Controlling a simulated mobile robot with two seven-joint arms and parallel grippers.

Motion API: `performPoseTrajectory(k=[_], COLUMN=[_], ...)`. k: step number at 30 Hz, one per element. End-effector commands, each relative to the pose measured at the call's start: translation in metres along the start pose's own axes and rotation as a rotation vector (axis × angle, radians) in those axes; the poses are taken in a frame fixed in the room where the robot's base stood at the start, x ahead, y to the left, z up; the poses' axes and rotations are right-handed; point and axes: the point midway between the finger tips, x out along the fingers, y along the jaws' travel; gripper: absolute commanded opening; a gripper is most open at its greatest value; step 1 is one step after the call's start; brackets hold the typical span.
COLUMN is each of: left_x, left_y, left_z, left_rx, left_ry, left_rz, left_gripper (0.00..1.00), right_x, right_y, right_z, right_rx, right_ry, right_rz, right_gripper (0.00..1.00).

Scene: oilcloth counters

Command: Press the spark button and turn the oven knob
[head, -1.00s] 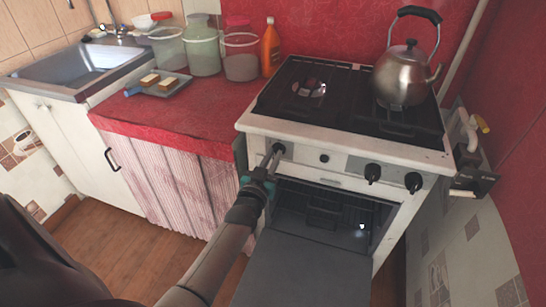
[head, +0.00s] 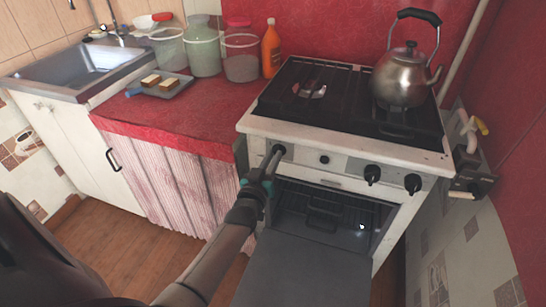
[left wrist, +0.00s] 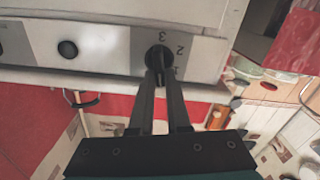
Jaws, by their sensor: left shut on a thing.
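A white stove (head: 345,145) stands at the right with its oven door (head: 300,272) hanging open. My left gripper (head: 272,158) is at the leftmost knob (head: 278,149) on the stove's front panel. In the left wrist view its fingers (left wrist: 158,72) are shut on this dark knob (left wrist: 158,55), beside printed numbers 1, 2 and 3. A small round black button (head: 324,159) sits to the right of that knob; it also shows in the left wrist view (left wrist: 67,49). Two more black knobs (head: 372,173) (head: 413,183) are farther right. My right gripper is not in view.
A metal kettle (head: 404,75) stands on the right of the hob. A red counter (head: 180,115) to the left bears jars (head: 203,50), an orange bottle (head: 270,52) and a grey tray (head: 172,88). The open oven door takes up room below the panel.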

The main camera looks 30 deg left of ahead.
Motion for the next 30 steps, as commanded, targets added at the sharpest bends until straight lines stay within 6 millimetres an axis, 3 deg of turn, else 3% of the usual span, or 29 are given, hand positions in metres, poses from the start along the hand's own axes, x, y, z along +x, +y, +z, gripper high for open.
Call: performPoseTrajectory(k=[18,30], left_x=[0.001,0.0011], left_y=[-0.0061,-0.0079], left_z=[0.0004,0.0017], left_rx=[-0.562,-0.785], left_ry=[0.003,0.004], left_rz=[0.002,0.002], left_gripper=[0.0,0.0], right_x=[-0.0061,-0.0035], right_y=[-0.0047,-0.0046], right_z=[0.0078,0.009], right_rx=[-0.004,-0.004], right_ry=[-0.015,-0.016], right_rz=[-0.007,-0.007], right_gripper=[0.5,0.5])
